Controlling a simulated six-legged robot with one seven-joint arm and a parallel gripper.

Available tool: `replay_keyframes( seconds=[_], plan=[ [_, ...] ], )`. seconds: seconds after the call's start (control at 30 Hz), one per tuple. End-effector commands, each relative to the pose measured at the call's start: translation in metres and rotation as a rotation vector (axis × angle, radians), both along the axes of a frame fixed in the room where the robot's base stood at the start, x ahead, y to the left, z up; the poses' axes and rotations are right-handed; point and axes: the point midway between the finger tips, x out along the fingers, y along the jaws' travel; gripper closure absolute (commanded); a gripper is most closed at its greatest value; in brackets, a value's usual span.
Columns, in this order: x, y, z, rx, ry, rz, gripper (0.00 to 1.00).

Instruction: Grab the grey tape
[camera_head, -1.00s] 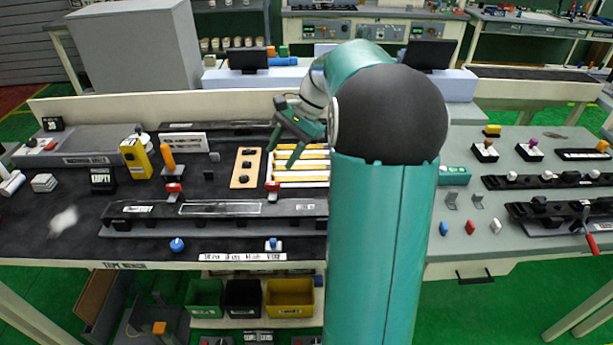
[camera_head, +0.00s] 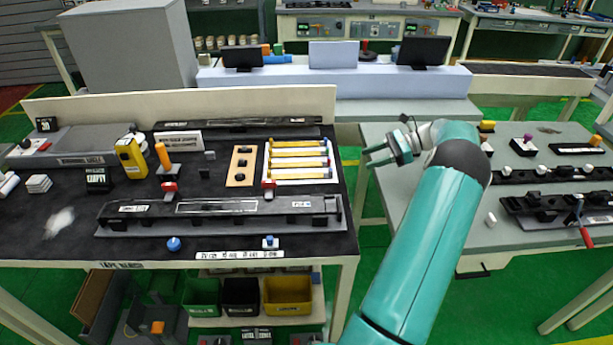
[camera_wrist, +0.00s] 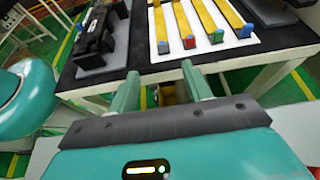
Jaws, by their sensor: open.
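On the dark left bench (camera_head: 310,240), a white tray (camera_head: 267,158) holds several yellow strips (camera_head: 300,163). In the wrist view the strips (camera_wrist: 207,20) have red, blue and green ends. A pale grey blurred patch (camera_head: 59,222) lies at the bench's left; I cannot tell what it is. My gripper (camera_head: 367,157) is open and empty, above the gap between the two benches, right of the tray. In the wrist view its fingers (camera_wrist: 163,90) are apart with nothing between them.
A long black fixture (camera_head: 220,211) lies along the bench's front. A yellow device (camera_head: 131,157) and an orange-handled tool (camera_head: 163,157) stand left. The right grey bench (camera_head: 400,205) carries knobs and black fixtures. A raised back panel (camera_head: 200,103) edges the left bench.

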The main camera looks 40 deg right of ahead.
Motion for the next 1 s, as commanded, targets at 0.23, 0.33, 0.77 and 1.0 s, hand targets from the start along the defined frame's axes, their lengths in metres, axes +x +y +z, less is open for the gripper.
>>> replay_keyframes(
  seconds=[0.23,0.33,0.77,1.0],
  plan=[
    [0.015,0.018,-0.012,0.012,-0.002,-0.006,0.51],
    [0.027,0.032,-0.02,0.012,-0.003,-0.005,0.51],
    [0.058,0.067,-0.039,0.01,-0.002,-0.005,0.51],
    [0.08,0.09,-0.051,0.008,-0.002,-0.007,0.51]
  ],
)
